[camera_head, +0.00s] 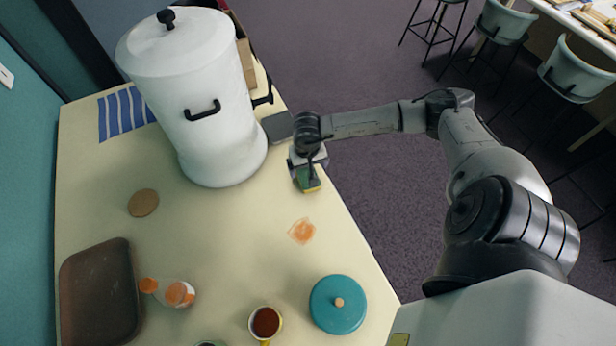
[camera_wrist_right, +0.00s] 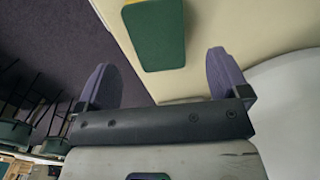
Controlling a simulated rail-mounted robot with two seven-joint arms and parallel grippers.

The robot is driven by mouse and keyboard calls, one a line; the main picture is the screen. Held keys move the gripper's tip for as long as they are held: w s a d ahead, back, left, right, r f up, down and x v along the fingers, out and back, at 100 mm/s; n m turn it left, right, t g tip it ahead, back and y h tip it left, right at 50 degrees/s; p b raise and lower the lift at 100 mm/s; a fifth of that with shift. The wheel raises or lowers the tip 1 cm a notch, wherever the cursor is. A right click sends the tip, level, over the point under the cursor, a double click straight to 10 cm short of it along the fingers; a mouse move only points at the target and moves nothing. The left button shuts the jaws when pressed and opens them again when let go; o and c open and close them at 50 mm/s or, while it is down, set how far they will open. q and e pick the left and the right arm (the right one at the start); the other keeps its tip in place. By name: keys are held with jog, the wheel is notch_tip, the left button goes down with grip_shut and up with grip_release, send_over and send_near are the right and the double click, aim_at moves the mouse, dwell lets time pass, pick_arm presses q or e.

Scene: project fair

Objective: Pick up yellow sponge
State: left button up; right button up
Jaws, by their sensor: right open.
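The yellow sponge (camera_head: 312,187) has a green top face and lies on the cream table near its right edge. My right gripper (camera_head: 308,180) is over it and partly covers it in the head view. In the right wrist view the green face of the sponge (camera_wrist_right: 156,33) shows ahead of the fingers, with a thin yellow strip at its upper edge. My right gripper (camera_wrist_right: 162,78) is open there, and the space between its fingertips is empty, with the sponge beyond. My left gripper is not in view.
A large white pot (camera_head: 205,110) stands left of my right gripper.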

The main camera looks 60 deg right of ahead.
aim_at(308, 175)
jog(key=shift+s+f+p, duration=0.1)
jog(key=shift+f+p, duration=0.45)
jog(key=shift+f, duration=2.4)
jog(key=c, duration=1)
jog(key=shift+r, duration=0.1)
jog(key=shift+r, duration=0.45)
jog(key=r, duration=0.1)
jog(key=s+r, duration=0.1)
jog(key=r, duration=0.1)
jog(key=shift+d+r+b, duration=0.2)
jog(key=shift+r+b, duration=0.1)
jog(key=shift+b, duration=0.1)
jog(key=s+r, duration=0.2)
jog(key=s, duration=0.1)
jog(key=s+d+r, duration=0.1)
jog(key=s+r, duration=0.1)
jog(key=s, duration=0.2)
jog(key=s+d+r, duration=0.1)
jog(key=s+r, duration=0.1)
jog(key=s, duration=0.1)
jog(key=shift+s+r, duration=0.2)
